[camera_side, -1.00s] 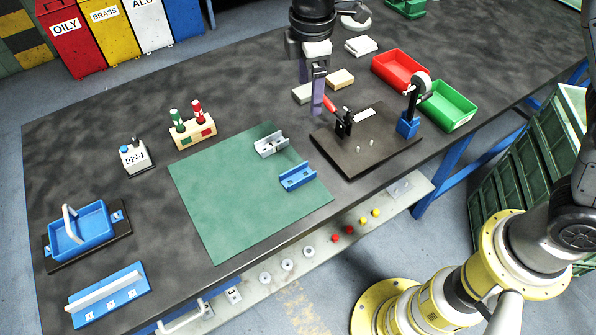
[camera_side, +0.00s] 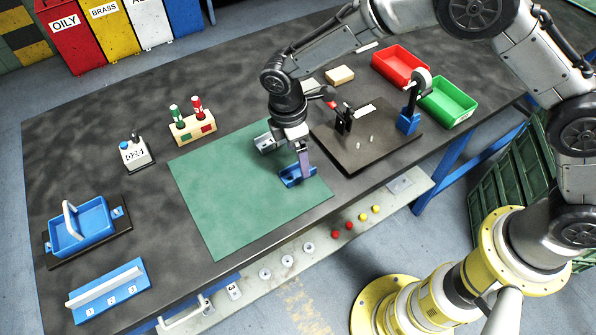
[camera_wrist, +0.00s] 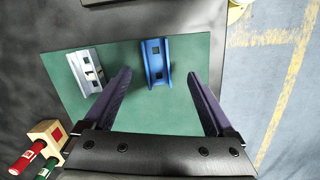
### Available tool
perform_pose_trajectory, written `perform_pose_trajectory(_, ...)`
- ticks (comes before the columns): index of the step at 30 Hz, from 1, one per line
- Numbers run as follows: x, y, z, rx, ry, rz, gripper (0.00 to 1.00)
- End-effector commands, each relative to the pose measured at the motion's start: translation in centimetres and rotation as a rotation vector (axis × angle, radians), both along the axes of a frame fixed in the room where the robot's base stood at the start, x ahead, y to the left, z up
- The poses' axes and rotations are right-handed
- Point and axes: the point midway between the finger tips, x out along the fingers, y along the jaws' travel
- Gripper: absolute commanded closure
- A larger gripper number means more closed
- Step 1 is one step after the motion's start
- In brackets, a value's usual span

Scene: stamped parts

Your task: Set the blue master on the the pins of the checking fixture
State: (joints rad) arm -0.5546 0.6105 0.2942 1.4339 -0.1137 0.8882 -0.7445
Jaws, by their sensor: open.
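The blue master (camera_side: 287,181) is a small channel-shaped part lying on the green mat. In the wrist view the blue master (camera_wrist: 153,64) shows square holes and lies ahead of my fingers, between their lines. My gripper (camera_side: 303,172) is open and points down over the blue master, partly hiding it. The wrist view shows my gripper (camera_wrist: 160,76) with fingers apart and nothing held. I cannot tell whether the fingers touch the part. The checking fixture (camera_side: 385,157) is a dark plate to the right, with two small pale pins (camera_side: 358,139), a red-handled clamp and a blue post.
A grey channel part (camera_side: 263,142) lies on the green mat (camera_side: 215,205), close to the blue master. Red (camera_side: 398,66) and green (camera_side: 446,103) bins stand beyond the fixture. A blue tray (camera_side: 82,228) stands at the left. The mat's left part is clear.

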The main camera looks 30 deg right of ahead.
Motion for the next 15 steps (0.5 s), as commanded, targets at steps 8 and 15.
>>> perform_pose_trajectory(8,0.3,-0.1,-3.9,-0.003,0.003,0.001,0.10)
perform_pose_trajectory(15,0.4,-0.2,-5.0,-0.001,0.000,0.000,0.10)
